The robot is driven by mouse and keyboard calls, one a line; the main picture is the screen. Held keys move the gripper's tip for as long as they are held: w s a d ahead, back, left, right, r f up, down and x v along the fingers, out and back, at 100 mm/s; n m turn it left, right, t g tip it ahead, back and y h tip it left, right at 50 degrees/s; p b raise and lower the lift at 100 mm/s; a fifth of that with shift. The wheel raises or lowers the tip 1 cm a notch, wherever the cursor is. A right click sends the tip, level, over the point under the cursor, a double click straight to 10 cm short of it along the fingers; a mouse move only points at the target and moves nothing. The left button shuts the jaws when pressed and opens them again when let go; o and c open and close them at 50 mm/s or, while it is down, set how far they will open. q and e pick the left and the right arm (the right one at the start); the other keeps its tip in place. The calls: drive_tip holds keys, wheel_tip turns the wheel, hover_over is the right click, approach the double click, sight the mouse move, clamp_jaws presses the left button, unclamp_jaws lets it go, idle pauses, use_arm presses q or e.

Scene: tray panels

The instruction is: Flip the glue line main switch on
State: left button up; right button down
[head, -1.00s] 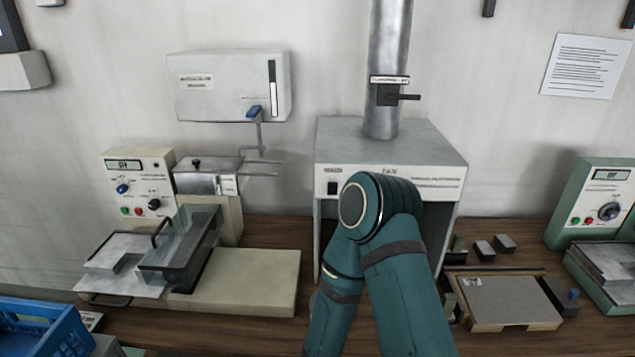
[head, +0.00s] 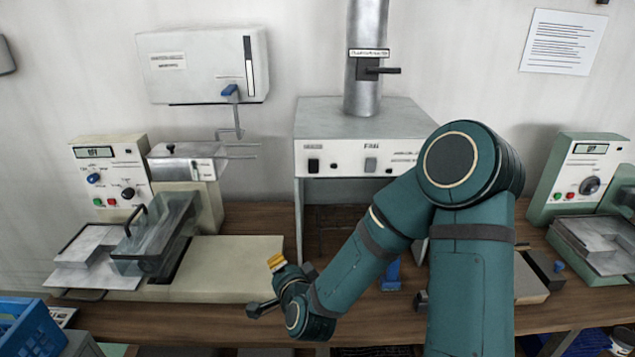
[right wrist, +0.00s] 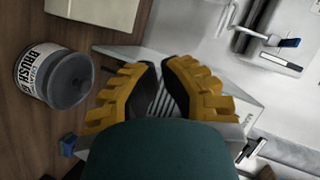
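No label naming the glue line main switch is readable. A wall box (head: 200,65) carries a blue-tipped lever (head: 230,91) beside a dark vertical slot; its print is too small to read. My right gripper (head: 277,262) hangs in front of the hood's left side, over the bench, touching no switch. In the right wrist view its yellow fingers (right wrist: 160,72) come together at the tips, with nothing held. My left gripper is out of view.
A control box (head: 110,175) with knobs and buttons stands left, beside a machine with a clear cover (head: 155,235). A duct (head: 366,60) with a black handle rises from the hood. A labelled brush jar (right wrist: 55,75) stands on the bench. A green unit (head: 580,180) stands right.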

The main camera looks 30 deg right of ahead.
sight(317, 165)
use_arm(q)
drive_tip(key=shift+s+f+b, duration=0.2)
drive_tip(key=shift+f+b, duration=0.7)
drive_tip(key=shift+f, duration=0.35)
use_arm(e)
drive_tip(key=s+d+r+m+t+h, duration=0.3)
drive_tip(key=d+r+m+h, duration=0.5)
drive_tip(key=r, duration=0.5)
drive_tip(key=shift+m, duration=0.3)
drive_tip(key=shift+w+d, duration=0.1)
drive_tip(key=shift+d, duration=0.05)
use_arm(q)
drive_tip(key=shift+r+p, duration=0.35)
use_arm(e)
drive_tip(key=x, duration=1.4)
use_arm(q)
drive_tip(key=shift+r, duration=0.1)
